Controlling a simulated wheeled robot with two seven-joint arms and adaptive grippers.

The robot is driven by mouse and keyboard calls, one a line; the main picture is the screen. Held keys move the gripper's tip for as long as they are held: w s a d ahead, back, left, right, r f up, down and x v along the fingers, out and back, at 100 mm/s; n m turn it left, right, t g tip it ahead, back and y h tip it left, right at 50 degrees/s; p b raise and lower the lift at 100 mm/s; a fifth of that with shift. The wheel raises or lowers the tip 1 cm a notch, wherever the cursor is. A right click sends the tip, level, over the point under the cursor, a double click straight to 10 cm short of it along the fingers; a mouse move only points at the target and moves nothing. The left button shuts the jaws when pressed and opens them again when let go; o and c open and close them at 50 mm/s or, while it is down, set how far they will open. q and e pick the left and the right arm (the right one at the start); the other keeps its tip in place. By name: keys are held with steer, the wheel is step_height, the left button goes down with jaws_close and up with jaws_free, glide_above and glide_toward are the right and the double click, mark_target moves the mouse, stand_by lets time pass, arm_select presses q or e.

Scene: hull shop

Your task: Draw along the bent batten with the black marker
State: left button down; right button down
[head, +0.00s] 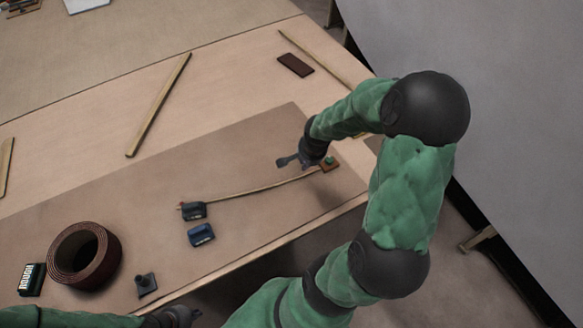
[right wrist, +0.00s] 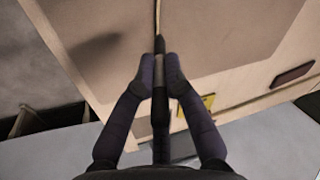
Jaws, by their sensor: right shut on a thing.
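The bent batten (head: 262,189) is a thin pale strip on the brown sheet (head: 112,222). It curves from a dark blue weight (head: 193,210) at its left end to a small brown block with a green top (head: 328,164) at its right end. My right gripper (head: 285,161) is above the sheet, near the batten's right end. In the right wrist view its fingers (right wrist: 160,68) are shut on the dark marker (right wrist: 160,101), with the batten (right wrist: 157,14) ahead of its tip. Whether the tip touches is unclear. My left gripper (head: 178,316) is partly cut off at the bottom edge.
Another dark blue weight (head: 201,235) lies just below the batten's left end. A brown coil (head: 85,256), a black-and-green box (head: 32,280) and a dark stand (head: 146,285) are at the lower left. Loose wooden strips (head: 158,106) and a dark slab (head: 295,64) lie further back.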

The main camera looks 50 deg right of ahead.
steer(key=shift+s+d+f+b, duration=0.1)
steer(key=shift+d+f+b, duration=0.2)
steer(key=shift+f+b, duration=0.55)
steer(key=shift+s+d+f+b, duration=0.1)
steer(key=shift+d+f+b, duration=0.25)
steer(key=shift+f, duration=0.75)
steer(key=shift+s+d+f+b, duration=0.1)
steer(key=shift+d+f+b, duration=0.1)
steer(key=shift+f+b, duration=0.7)
steer(key=shift+f, duration=0.1)
steer(key=shift+f+b, duration=0.35)
steer(key=shift+b, duration=0.35)
stand_by(1.2)
steer(key=shift+a, duration=0.1)
steer(key=shift+w+a+b, duration=0.25)
steer(key=shift+a+b, duration=0.3)
steer(key=shift+b, duration=0.3)
steer(key=shift+a, duration=0.1)
steer(key=shift+w+a+b, duration=0.3)
steer(key=shift+a+b, duration=0.15)
steer(key=shift+b, duration=0.35)
steer(key=shift+a, duration=0.1)
